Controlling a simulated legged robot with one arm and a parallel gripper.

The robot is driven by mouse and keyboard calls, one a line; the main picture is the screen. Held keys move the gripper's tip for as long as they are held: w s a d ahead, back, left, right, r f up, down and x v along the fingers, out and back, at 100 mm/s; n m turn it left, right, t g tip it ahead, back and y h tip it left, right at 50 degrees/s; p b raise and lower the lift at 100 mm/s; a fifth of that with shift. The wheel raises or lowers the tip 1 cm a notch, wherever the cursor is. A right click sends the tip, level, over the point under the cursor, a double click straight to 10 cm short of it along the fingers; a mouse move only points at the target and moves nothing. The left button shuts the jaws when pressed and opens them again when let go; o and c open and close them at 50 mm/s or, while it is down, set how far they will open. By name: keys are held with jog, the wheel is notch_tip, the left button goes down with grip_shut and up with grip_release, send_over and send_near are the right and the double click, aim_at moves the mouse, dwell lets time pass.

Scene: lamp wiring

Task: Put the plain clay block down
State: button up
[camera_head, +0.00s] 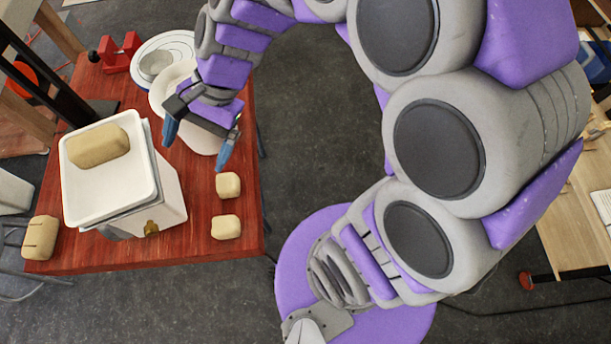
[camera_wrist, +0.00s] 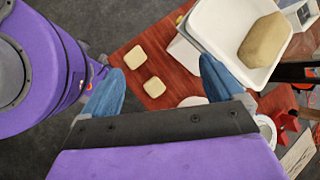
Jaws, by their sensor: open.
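A large plain clay block (camera_head: 98,146) lies in the white tray (camera_head: 110,195) on top of a white box-shaped scale (camera_head: 160,205). The same block (camera_wrist: 264,40) shows in the tray in the wrist view. My gripper (camera_head: 195,146) is open and empty, in the air to the right of the tray. Its two blue fingers are spread wide in the wrist view (camera_wrist: 160,70), apart from any block. Two small clay blocks (camera_head: 228,185) (camera_head: 226,227) sit on the red table right of the scale. A clay block with grooves (camera_head: 40,238) sits at the table's front left corner.
Plates and a bowl (camera_head: 156,64) stand at the back of the red wooden table (camera_head: 235,250), partly behind my gripper. A red stand (camera_head: 119,52) is at the back left. A dark post (camera_head: 45,65) rises beside the table. Bare tabletop shows around the small blocks.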

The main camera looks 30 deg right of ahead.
jog(key=s+d+f+n+h, duration=0.3)
jog(key=s+d+n+h, duration=0.4)
jog(key=s+d, duration=0.7)
jog(key=shift+s+d+n, duration=0.4)
jog(key=shift+s+n, duration=0.45)
jog(key=shift+n, duration=0.15)
jog(key=shift+a, duration=0.35)
jog(key=shift+d, duration=0.2)
